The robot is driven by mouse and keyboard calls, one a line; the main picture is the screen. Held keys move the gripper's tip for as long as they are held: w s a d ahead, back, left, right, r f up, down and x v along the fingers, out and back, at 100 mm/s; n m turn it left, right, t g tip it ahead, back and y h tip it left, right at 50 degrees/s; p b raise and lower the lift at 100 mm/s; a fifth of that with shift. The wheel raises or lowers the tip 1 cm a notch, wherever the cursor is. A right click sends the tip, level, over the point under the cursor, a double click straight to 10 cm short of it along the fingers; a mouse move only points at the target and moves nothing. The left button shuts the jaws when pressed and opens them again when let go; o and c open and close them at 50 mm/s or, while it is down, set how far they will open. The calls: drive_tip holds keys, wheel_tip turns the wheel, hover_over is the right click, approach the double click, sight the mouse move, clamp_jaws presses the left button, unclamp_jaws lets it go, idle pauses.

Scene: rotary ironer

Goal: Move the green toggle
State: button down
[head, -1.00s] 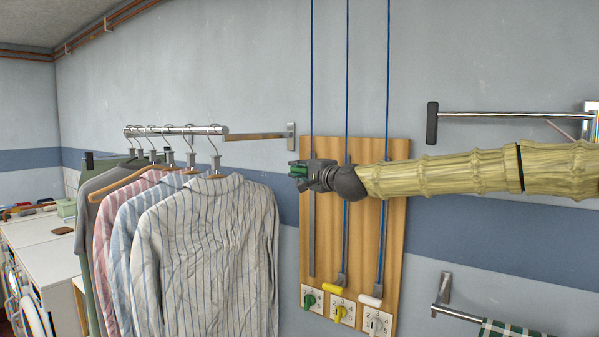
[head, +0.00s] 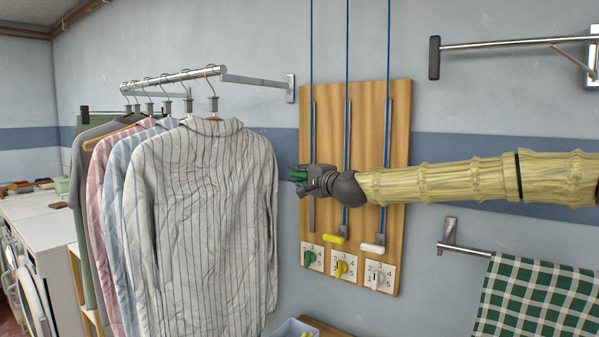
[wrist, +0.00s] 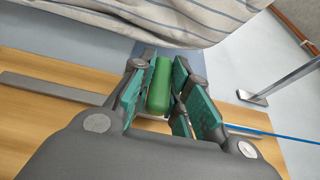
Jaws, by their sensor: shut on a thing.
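The green toggle (wrist: 159,88) is a rounded green bar in the wrist view. It lies between the teal finger pads of my gripper (head: 298,181), which is shut on it at the left track of the wooden board. In the head view my gripper mostly hides the toggle and part of that track. The wooden board (head: 366,107) carries several vertical metal tracks with blue cords above. A yellow toggle (head: 334,239) and a white toggle (head: 372,248) sit low on the other tracks. Below is a numbered dial with a green knob (head: 308,258).
Shirts (head: 200,220) hang on a wall rail (head: 180,77) just left of my gripper. Other dials have a yellow knob (head: 341,267) and a white knob (head: 377,279). A checked towel (head: 535,305) hangs at lower right.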

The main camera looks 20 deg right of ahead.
wheel_tip(320, 180, down, 8)
drive_tip(key=b, duration=0.4)
drive_tip(key=shift+b, duration=0.35)
drive_tip(key=c, duration=1.4)
unclamp_jaws()
drive_tip(key=shift+o, duration=0.2)
drive_tip(key=shift+r, duration=0.1)
drive_tip(key=v, duration=1.2)
drive_tip(key=shift+d, duration=0.1)
